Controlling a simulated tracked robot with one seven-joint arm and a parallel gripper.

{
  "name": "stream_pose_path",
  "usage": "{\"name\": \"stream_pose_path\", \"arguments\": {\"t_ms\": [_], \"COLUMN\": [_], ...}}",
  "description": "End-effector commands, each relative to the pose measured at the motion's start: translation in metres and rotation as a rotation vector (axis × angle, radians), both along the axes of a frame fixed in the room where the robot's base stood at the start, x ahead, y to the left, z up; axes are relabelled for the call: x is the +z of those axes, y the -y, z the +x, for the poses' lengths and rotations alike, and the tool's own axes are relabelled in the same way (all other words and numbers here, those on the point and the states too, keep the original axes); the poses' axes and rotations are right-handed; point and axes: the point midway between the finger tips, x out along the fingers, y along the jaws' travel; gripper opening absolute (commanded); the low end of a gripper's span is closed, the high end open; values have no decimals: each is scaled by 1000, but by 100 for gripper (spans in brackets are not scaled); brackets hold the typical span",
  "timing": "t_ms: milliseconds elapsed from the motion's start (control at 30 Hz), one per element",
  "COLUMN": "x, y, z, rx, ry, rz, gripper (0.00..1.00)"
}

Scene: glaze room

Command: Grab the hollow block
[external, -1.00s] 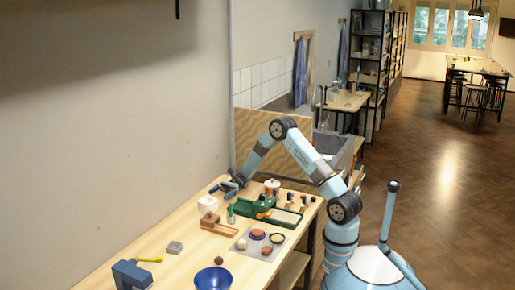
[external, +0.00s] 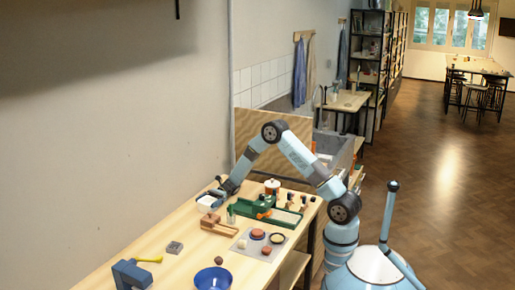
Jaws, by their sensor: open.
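A small white block (external: 206,206) stands on the wooden table towards the wall. It is likely the hollow block, but its opening is too small to make out. My gripper (external: 211,198) is open and low at the block, with its blue fingers around or just over the block's top. I cannot tell whether they touch it. Part of the block is hidden by the fingers. A small grey block (external: 175,247) lies apart, nearer the front of the table.
A wooden piece (external: 219,225) lies in front. The wall borders the table's left.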

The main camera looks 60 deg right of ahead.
Motion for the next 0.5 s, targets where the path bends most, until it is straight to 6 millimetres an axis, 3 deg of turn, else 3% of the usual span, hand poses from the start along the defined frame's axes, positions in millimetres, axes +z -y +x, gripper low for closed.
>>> {"name": "stream_pose_path", "arguments": {"t_ms": [200, 500], "x": [0, 0], "y": [-1, 0], "z": [0, 0], "rx": [-1, -1], "ry": [0, 0], "rz": [0, 0], "gripper": [99, 70]}}
